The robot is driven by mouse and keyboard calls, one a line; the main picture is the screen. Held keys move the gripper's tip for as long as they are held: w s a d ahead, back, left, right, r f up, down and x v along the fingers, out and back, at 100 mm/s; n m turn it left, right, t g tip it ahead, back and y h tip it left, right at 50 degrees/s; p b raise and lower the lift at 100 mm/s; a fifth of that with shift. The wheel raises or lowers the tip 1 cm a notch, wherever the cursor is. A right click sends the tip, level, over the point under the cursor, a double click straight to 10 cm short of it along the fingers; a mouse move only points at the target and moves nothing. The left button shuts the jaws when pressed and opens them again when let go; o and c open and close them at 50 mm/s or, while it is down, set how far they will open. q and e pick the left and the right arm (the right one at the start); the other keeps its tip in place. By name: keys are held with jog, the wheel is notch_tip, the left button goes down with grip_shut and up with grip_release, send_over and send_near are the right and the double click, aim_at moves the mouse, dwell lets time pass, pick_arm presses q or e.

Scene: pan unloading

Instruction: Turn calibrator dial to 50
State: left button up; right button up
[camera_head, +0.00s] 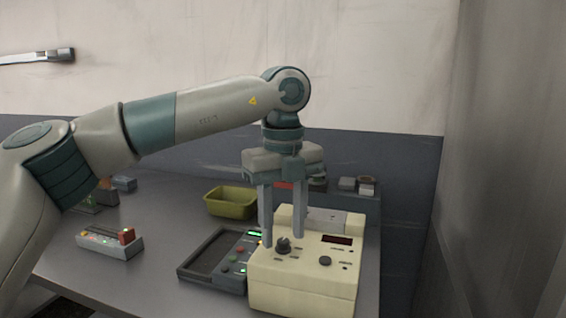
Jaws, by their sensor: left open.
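The cream calibrator box (303,295) stands at the front right of the table. A dark dial (283,246) is on the left of its sloped top face, and a second dark knob (325,261) is on the right below a dark red display (337,239). The display's reading is too small to tell. My left gripper (283,242) points straight down at the left dial, with its fingers apart. One finger shows on each side of the dial in the picture; I cannot tell whether they touch it. My right gripper is not in view.
A dark tray-like device (205,263) with coloured buttons sits left of the calibrator. A yellow-green bin (231,202) is behind it. A small grey box with lit buttons (110,245) lies farther left. A wall closes the right side.

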aim_at(284, 240)
pick_arm(q)
notch_tip(284, 240, up, 16)
jog(key=p, duration=0.1)
jog(key=shift+r, duration=0.15)
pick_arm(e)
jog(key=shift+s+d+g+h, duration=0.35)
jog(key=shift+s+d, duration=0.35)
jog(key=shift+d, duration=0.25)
